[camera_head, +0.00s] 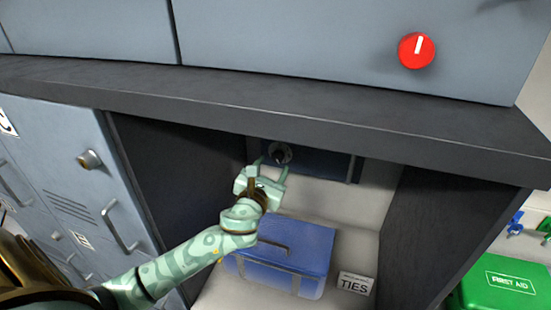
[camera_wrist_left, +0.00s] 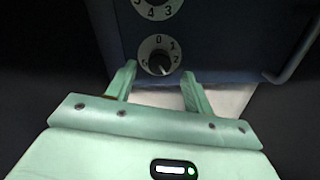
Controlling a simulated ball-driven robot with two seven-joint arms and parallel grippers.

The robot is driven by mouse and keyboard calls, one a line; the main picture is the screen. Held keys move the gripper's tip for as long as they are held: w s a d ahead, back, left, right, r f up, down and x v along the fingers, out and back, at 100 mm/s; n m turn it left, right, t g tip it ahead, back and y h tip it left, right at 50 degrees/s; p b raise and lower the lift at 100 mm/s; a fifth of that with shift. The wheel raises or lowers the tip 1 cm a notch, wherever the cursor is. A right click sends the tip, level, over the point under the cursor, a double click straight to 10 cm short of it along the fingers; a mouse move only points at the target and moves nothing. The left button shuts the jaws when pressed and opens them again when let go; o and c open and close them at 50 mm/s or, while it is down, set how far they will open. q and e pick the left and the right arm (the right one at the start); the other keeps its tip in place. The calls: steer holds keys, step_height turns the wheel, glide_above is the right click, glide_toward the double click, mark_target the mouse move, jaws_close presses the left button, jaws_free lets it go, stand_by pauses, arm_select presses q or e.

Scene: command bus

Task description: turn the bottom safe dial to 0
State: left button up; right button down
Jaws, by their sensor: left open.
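The bottom safe dial (camera_wrist_left: 160,55) is a pale numbered disc with a dark knob on the blue safe front (camera_wrist_left: 215,35). Its 0 is at the top, and the knob's light mark seems to point down and right, away from 0. Another numbered dial (camera_wrist_left: 158,8) is cut off above it. In the head view a round dial (camera_head: 280,153) shows on the dark safe in the recess; the other dial is not clear there. My left gripper (camera_head: 271,167) is open and empty, its fingertips (camera_wrist_left: 159,72) apart, just short of the bottom dial. My right gripper is out of view.
A dark counter edge (camera_head: 300,118) overhangs the recess, with dark side walls (camera_head: 455,225) close by. A blue box (camera_head: 290,258) and a TIES sign (camera_head: 355,284) sit below my gripper. A safe handle (camera_wrist_left: 297,58) is at right. A red knob (camera_head: 416,50) is above.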

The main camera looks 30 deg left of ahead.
mark_target(277, 159)
arm_select(q)
steer(key=x, duration=0.2)
steer(key=shift+w, duration=0.4)
steer(key=shift+w+a, duration=0.2)
steer(key=shift+w, duration=0.3)
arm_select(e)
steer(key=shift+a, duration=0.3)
arm_select(q)
steer(key=shift+s, duration=0.1)
steer(key=shift+c, duration=0.2)
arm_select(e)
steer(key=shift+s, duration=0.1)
arm_select(q)
steer(key=c, duration=0.9)
